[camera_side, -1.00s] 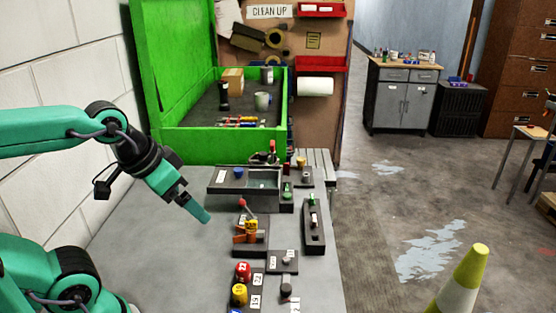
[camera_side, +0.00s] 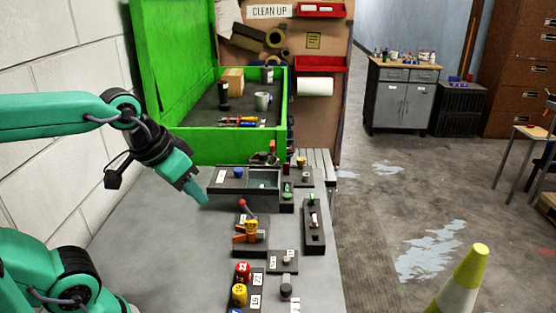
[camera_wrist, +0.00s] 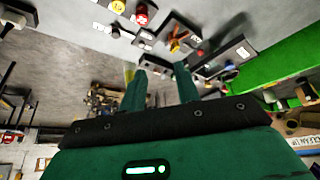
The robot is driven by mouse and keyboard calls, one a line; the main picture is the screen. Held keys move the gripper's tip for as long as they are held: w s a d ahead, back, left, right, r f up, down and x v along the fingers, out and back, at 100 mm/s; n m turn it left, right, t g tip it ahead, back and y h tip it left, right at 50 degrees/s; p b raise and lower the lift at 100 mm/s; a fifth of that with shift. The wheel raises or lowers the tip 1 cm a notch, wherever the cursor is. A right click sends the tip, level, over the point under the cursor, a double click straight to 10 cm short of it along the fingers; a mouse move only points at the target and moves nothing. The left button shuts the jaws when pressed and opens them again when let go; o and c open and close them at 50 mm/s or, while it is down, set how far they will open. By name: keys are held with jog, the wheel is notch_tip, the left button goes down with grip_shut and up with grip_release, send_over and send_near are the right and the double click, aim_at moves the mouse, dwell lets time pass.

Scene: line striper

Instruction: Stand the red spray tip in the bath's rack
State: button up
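The red spray tip (camera_side: 243,268) looks like a red cap standing on a dark numbered block near the front of the bench. It also shows at the top of the wrist view (camera_wrist: 141,14). The bath (camera_side: 265,180) is a dark tray with a basin at the far end of the bench. A blue round piece (camera_side: 238,172) stands on its left part; rack slots are too small to make out. My gripper (camera_side: 203,198) hangs just in front of the bath, away from the red tip. In the wrist view my gripper (camera_wrist: 160,72) has its fingers apart with nothing between them.
A yellow cap (camera_side: 239,294) stands beside the red one. An orange-and-yellow fixture (camera_side: 249,231) with a red-knobbed lever stands between the caps and the bath. A dark strip (camera_side: 314,226) lies to the right. The bench's left side is clear. A green bin (camera_side: 205,146) stands behind.

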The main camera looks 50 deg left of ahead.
jog(key=w+r+n+g, duration=0.1)
jog(key=w+r+n, duration=0.1)
jog(key=w, duration=0.8)
jog(key=n+g, duration=0.4)
jog(key=n, duration=0.2)
send_over(315, 217)
notch_tip(315, 217, down, 13)
jog(key=shift+s+f, duration=0.1)
jog(key=shift+f, duration=0.1)
jog(key=shift+f, duration=0.25)
jog(key=shift+f, duration=4.75)
jog(key=shift+c, duration=0.4)
